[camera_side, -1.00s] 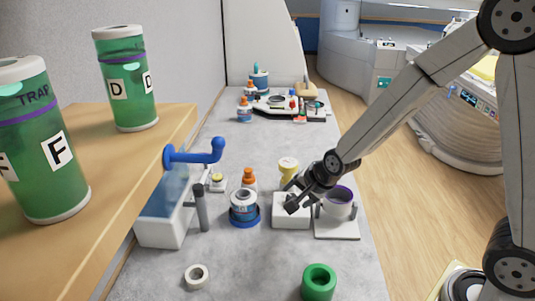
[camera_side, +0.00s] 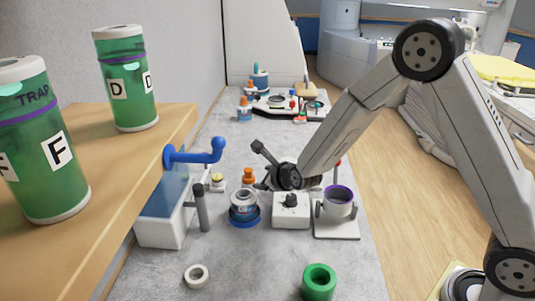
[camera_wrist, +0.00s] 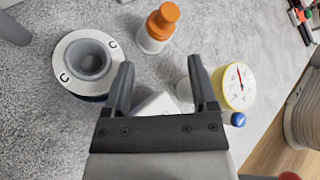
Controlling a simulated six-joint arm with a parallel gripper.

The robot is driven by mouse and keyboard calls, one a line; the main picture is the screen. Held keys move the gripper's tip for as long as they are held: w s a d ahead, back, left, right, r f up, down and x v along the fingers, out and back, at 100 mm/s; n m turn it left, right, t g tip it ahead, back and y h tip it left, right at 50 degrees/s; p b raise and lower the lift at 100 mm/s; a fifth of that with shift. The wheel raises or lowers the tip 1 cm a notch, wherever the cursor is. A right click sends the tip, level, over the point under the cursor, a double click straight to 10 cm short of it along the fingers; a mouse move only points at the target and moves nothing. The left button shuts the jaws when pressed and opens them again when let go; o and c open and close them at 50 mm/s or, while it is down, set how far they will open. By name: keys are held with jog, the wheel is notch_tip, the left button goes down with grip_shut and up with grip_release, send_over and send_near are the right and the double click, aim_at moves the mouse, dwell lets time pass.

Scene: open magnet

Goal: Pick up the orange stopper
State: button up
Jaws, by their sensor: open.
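The orange stopper (camera_side: 249,175) sits upright on a small white container behind the labelled container in the side view. In the wrist view the orange stopper (camera_wrist: 163,18) stands beyond my fingertips, near the top middle. My gripper (camera_side: 262,184) is just right of the stopper in the side view, and its tips are hard to make out there. In the wrist view my gripper (camera_wrist: 162,68) has its two fingers apart with nothing between the tips. The stopper is apart from both fingers in that view.
A round container marked C (camera_wrist: 62,75) stands left of my fingers. A yellow dial (camera_wrist: 238,88) stands right of them. A white box with a black knob (camera_side: 290,220), a purple-rimmed cup (camera_side: 340,205) and a blue-handled tank (camera_side: 160,235) are nearby.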

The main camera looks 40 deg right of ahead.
aim_at(249, 170)
jog(key=shift+w+f+m+t+h, duration=0.25)
jog(key=shift+w+m, duration=0.35)
jog(key=shift+m, duration=0.55)
jog(key=shift+w+m+t+h, duration=0.15)
jog(key=shift+w+m+t, duration=0.3)
jog(key=shift+m, duration=0.75)
jog(key=shift+w+f+m+t+h, duration=0.2)
jog(key=shift+w+m, duration=0.5)
jog(key=shift+m, duration=0.45)
jog(key=shift+x, duration=1.25)
jog(key=shift+w+d, duration=0.1)
jog(key=shift+x, duration=2.5)
jog(key=shift+d, duration=0.1)
grip_shut()
